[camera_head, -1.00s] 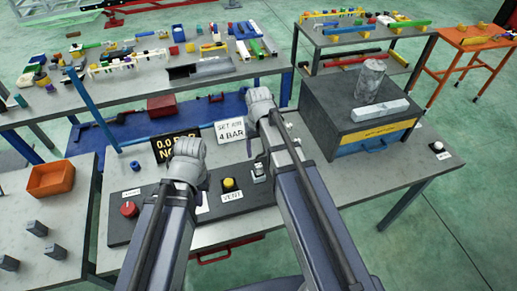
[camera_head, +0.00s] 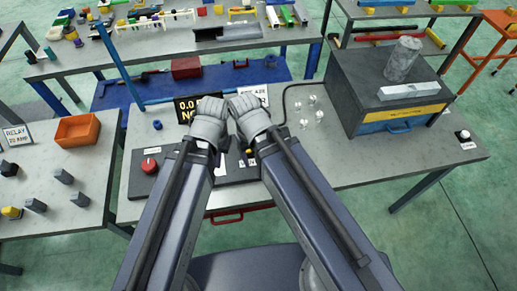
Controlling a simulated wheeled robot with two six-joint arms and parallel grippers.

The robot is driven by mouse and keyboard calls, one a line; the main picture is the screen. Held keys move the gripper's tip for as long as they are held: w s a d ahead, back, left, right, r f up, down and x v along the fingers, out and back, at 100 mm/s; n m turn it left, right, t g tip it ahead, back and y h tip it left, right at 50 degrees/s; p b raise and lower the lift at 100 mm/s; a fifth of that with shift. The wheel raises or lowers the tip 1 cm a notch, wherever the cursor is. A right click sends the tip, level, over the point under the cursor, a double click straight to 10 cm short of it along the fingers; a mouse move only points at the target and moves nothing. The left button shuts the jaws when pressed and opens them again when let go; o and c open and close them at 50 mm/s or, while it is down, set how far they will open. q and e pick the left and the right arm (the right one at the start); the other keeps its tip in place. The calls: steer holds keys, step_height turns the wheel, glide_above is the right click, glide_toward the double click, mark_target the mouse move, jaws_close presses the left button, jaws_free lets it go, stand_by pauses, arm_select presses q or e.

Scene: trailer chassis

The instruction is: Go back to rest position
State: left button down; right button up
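My two arms reach forward side by side from the bottom of the head view over the front table. My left gripper (camera_head: 209,116) is a grey rounded end near the black pressure display (camera_head: 186,110). My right gripper (camera_head: 248,113) is close beside it, in front of the white "4 BAR" sign (camera_head: 262,92). The fingers of both are hidden or too small to read, and I see nothing held. The black panel (camera_head: 143,185) with a red knob (camera_head: 149,166) lies beneath the arms, which cover part of it.
A black box (camera_head: 372,92) with a yellow label and a grey cylinder (camera_head: 402,58) on top stands at the right. Small clear items (camera_head: 311,111) stand left of it. An orange bin (camera_head: 77,130) sits on the left table. A blue post (camera_head: 108,56) rises at the back left.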

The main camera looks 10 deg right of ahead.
step_height(320, 180, down, 10)
steer(key=b, duration=1)
stand_by(1.6)
